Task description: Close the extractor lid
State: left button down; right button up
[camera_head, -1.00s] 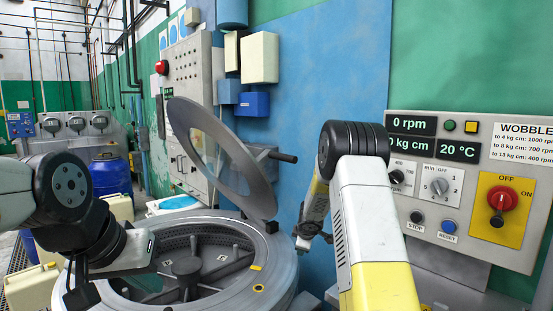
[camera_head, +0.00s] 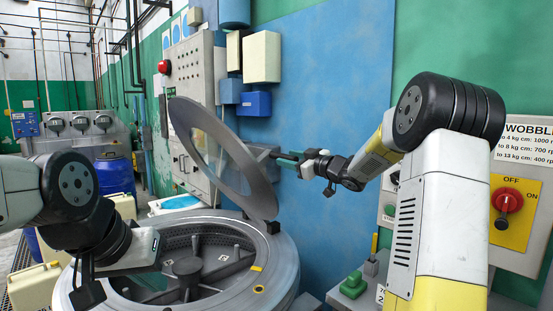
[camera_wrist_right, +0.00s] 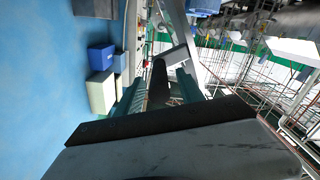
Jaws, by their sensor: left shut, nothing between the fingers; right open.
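The extractor lid (camera_head: 262,196), a grey ring with a clear middle, stands open and steeply tilted above the round extractor drum (camera_head: 285,268). Its dark bar handle sticks out to the right. My right gripper (camera_head: 284,157) is open at the handle, its teal fingers reaching along it. In the right wrist view the dark handle (camera_wrist_right: 158,82) lies between the open fingers (camera_wrist_right: 160,92), with the grey lid bracket beyond. I cannot tell if they touch.
A control panel (camera_head: 530,245) with a red knob is at the right, partly behind my right arm. A green button box (camera_head: 353,287) is below it. A blue wall panel (camera_head: 320,90) stands behind the lid. Containers (camera_head: 30,287) crowd the lower left.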

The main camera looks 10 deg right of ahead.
jog(key=shift+x, duration=1.5)
grip_shut()
